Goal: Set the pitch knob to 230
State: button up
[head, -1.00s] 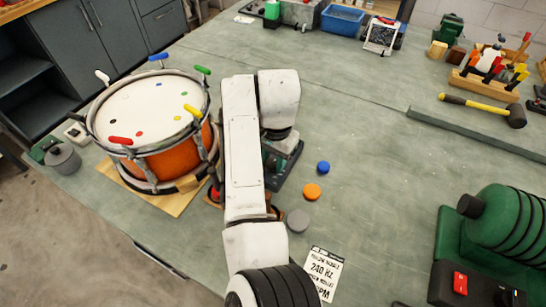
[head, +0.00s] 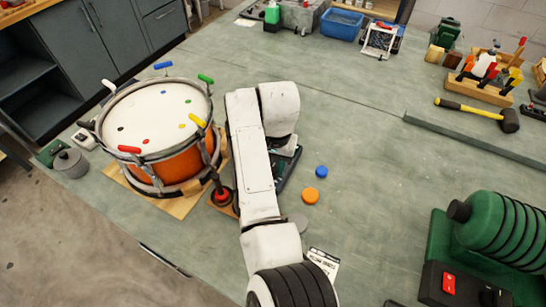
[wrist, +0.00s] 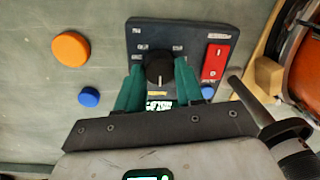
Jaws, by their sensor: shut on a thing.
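The pitch knob (wrist: 158,73) is a black round knob with a pale pointer line, set in a dark control box (wrist: 144,32). The scale marks around the knob are too small to read. A small display (wrist: 159,104) below the knob is partly hidden, and its value is unreadable. In the head view my arm hides the knob and gripper; part of the box (head: 287,165) shows.
A red rocker switch (wrist: 215,62) sits beside the knob. An orange disc (head: 309,196) and a blue disc (head: 321,172) lie right of the box. The drum (head: 180,165) stands to the left on a wooden board. A card (head: 323,262) is partly hidden by my arm.

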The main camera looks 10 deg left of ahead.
jog(key=n+p, duration=0.1)
jog(key=n, duration=0.1)
jog(key=n+p, duration=0.1)
jog(key=shift+w+r+n+p, duration=0.1)
jog(key=shift+r+n+p, duration=0.1)
jog(key=shift+n+p, duration=0.15)
jog(key=shift+a+f+n+p, duration=0.1)
jog(key=shift+n+p, duration=0.8)
jog(key=shift+n, duration=1.35)
jog(key=o, duration=1)
jog(key=shift+f, duration=0.1)
jog(key=shift+o, duration=0.2)
notch_tip(320, 180, up, 11)
jog(key=b, duration=0.1)
jog(key=shift+w+d, duration=0.15)
jog(key=shift+d, duration=0.05)
jog(key=shift+f, duration=0.15)
